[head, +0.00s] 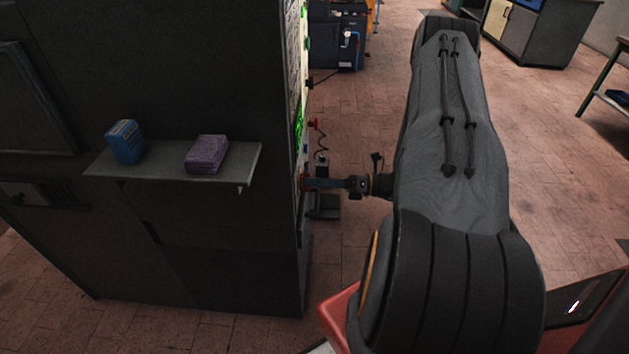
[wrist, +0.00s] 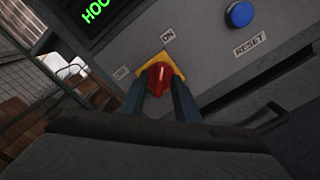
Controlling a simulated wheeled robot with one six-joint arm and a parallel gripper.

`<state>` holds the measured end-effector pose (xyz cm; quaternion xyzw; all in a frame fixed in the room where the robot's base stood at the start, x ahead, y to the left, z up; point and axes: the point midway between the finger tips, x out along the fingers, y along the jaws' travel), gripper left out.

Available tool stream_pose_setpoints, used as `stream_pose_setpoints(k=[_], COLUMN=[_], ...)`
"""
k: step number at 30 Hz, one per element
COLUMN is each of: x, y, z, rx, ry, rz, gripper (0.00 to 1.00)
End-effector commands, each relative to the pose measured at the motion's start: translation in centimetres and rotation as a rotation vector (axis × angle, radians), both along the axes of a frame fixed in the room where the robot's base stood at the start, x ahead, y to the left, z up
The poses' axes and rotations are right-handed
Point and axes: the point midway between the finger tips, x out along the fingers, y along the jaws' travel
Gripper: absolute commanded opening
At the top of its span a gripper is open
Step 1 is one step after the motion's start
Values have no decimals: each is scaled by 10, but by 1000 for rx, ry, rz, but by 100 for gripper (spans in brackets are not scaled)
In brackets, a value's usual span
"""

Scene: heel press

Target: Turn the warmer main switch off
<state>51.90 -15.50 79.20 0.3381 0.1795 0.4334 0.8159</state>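The main switch (wrist: 158,79) is a red rotary knob on a yellow plate in the wrist view. An ON label (wrist: 168,36) sits above it and a smaller label, probably OFF (wrist: 121,73), to its left. The knob's ridge points up toward ON. My gripper (wrist: 160,92) has one finger on each side of the knob; I cannot tell whether they press on it. In the head view my gripper (head: 307,183) reaches the front panel of the dark machine (head: 230,265), seen nearly edge-on, and the knob is not clear there.
A blue RESET button (wrist: 238,14) is right of the switch, and a green-lit display (wrist: 97,12) is at upper left. A shelf (head: 118,171) on the machine's side holds a blue box (head: 125,142) and a purple block (head: 206,154). Open floor (head: 540,130) lies to the right.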

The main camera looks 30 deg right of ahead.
Motion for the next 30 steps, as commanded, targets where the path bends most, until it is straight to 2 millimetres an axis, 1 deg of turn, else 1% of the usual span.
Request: stream_pose_setpoints(k=[8, 11, 13, 14, 23, 30], x=[1, 1, 1, 1, 1, 1], y=[2, 2, 2, 2, 2, 2], z=[0, 0, 0, 0, -1, -2], rx=[0, 0, 0, 0, -12, -71], ry=[0, 0, 0, 0, -16, -103], rz=[0, 0, 0, 0, -1, -1], gripper=[29, 14, 2, 0, 0, 0])
